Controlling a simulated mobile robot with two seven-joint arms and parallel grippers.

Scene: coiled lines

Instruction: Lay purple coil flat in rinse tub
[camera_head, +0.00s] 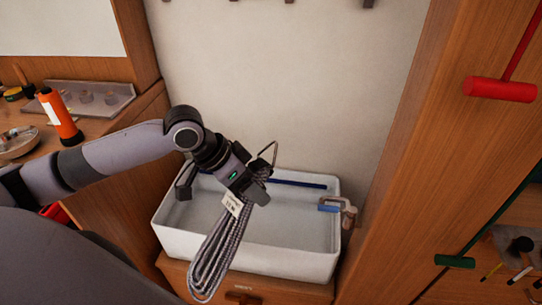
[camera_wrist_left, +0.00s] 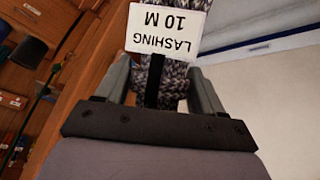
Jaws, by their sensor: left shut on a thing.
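My left gripper (camera_head: 257,190) is shut on a speckled grey-purple coil (camera_head: 222,250), held over the rinse tub. The coil hangs down in long loops, its lower end in front of the tub's near wall in the head view. A white tag (camera_head: 232,205) on it reads "LASHING 10 M" in the left wrist view (camera_wrist_left: 166,30). There the coil (camera_wrist_left: 130,73) shows between the fingers, partly hidden by the tag. The white rinse tub (camera_head: 290,262) is a rectangular basin; the arm and coil hide part of its left side. My right gripper is not in view.
A blue bar (camera_head: 298,184) lies along the tub's back. A clamp-like fitting with a blue part (camera_head: 330,208) sits at its right rim. A wooden cabinet (camera_head: 400,180) stands close on the right; a bench with an orange cylinder (camera_head: 60,117) is left.

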